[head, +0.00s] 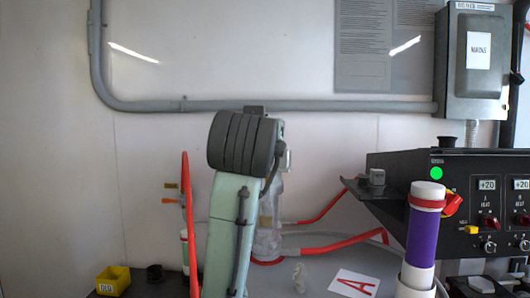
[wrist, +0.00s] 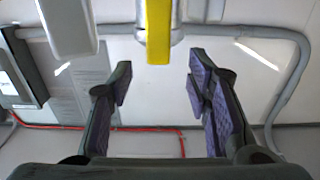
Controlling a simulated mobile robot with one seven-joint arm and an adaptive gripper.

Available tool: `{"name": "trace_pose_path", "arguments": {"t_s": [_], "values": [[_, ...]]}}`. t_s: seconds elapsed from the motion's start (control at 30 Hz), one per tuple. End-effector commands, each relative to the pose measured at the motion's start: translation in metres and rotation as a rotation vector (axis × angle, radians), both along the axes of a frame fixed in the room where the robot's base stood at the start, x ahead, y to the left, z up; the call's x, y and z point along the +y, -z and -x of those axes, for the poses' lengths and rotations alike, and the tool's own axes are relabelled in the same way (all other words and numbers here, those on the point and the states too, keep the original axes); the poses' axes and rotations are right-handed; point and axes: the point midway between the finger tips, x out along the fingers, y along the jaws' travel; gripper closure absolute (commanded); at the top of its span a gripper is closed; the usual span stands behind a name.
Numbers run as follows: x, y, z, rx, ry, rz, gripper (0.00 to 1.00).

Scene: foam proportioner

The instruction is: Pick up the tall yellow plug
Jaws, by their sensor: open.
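My gripper (wrist: 160,85) is open in the wrist view, with its two purple-padded fingers apart and nothing between the pads. A yellow upright bar (wrist: 158,32) with metal behind it enters from the top edge, roughly midway between the fingers and apart from both. I cannot tell whether this bar is the tall yellow plug. In the head view a small yellow piece (head: 471,230) sits on the black control panel (head: 460,165). My gripper does not clearly show in the head view, where my pale green arm hides part of the middle.
A yellow bin (head: 113,280) stands at lower left. A purple-and-white cylinder (head: 423,230) stands before the panel. A white card with a red A (head: 354,284) lies on the bench. A pale block (wrist: 66,25) is close at upper left in the wrist view.

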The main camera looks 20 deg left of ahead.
Motion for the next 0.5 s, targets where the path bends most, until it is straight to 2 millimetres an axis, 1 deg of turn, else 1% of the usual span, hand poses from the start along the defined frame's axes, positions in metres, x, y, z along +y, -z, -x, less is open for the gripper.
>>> {"name": "trace_pose_path", "arguments": {"t_s": [0.17,0.4,0.5], "values": [[0.004,-0.001,-0.013,0.002,-0.001,0.0,0.55],[0.012,0.0,-0.047,0.002,-0.002,0.001,0.55],[0.014,0.002,-0.055,0.001,-0.002,0.0,0.55]]}}
